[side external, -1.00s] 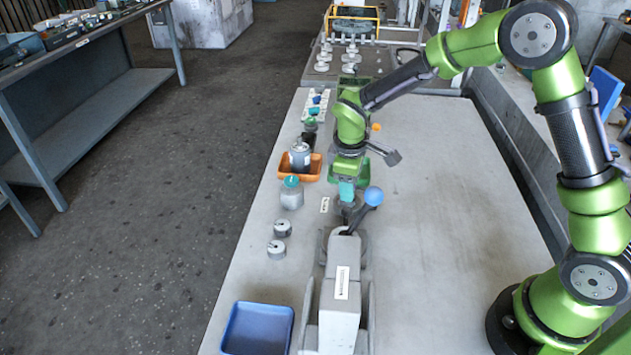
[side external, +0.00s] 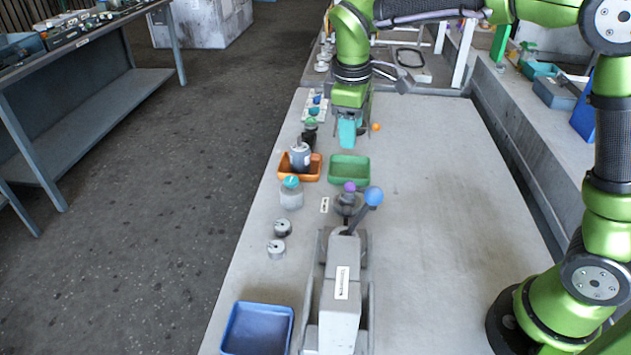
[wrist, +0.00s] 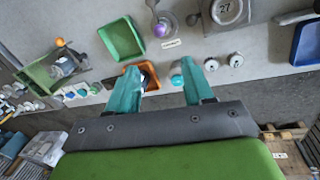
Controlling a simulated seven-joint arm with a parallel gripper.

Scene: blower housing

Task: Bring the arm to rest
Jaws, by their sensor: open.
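My gripper (side external: 350,132) hangs above the far part of the bench, with its teal fingers pointing down. In the wrist view my gripper (wrist: 160,88) shows its two teal fingers spread apart with nothing between them. The fingers are clear of the bench items. The arm reaches in from the right side, raised over the bench.
An orange tray (side external: 314,172) holding a grey cylinder (side external: 300,157) and an empty green tray (side external: 349,169) lie below. Nearer are a grey fixture (side external: 342,285) with a blue-knobbed lever (side external: 373,197), and a blue bin (side external: 258,328). The bench's right half is clear.

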